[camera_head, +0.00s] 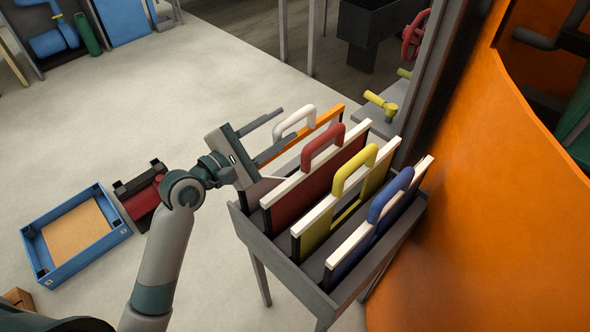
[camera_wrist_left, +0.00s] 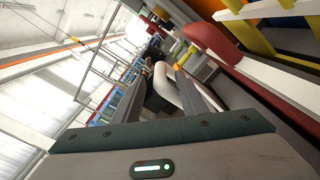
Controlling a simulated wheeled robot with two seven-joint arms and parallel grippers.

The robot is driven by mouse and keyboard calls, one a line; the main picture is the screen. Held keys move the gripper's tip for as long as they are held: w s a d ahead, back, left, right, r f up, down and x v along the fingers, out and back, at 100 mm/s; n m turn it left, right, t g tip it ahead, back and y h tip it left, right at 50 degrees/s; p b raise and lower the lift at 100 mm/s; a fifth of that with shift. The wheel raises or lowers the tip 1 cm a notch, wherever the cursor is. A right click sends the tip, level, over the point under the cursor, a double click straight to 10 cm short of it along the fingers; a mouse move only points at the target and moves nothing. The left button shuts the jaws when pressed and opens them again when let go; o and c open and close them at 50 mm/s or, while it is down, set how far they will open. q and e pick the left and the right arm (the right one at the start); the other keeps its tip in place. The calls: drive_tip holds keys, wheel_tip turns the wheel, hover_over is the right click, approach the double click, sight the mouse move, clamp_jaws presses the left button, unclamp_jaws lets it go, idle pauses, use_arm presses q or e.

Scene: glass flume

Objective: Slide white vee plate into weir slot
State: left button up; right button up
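A plate with a white handle (camera_head: 296,119) and an orange top edge (camera_head: 330,115) stands at the back of a grey rack. Its face is mostly hidden, so I cannot confirm the vee. The white handle also shows in the left wrist view (camera_wrist_left: 163,82), between the finger lines. My left gripper (camera_head: 284,127) is open, with its fingertips at the near end of that handle. I cannot tell whether they touch it. My right gripper is not in view. I cannot make out the weir slot.
Plates with red (camera_head: 322,146), yellow (camera_head: 354,167) and blue (camera_head: 390,194) handles stand in front in the rack (camera_head: 287,265). A curved orange wall (camera_head: 480,210) is close on the right. A blue tray (camera_head: 119,231) lies on the floor at left.

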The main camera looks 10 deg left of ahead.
sight(294, 117)
use_arm(q)
drive_tip(key=shift+w+d+r, duration=0.1)
drive_tip(key=shift+w+d, duration=0.2)
drive_tip(key=shift+w, duration=0.15)
drive_tip(key=p+x, duration=0.1)
drive_tip(key=x, duration=0.2)
drive_tip(key=shift+p, duration=0.3)
drive_tip(key=shift+w+d, duration=0.3)
drive_tip(key=shift+w, duration=0.15)
clamp_jaws()
drive_tip(key=shift+f, duration=0.2)
idle(0.4)
drive_tip(key=shift+r, duration=0.15)
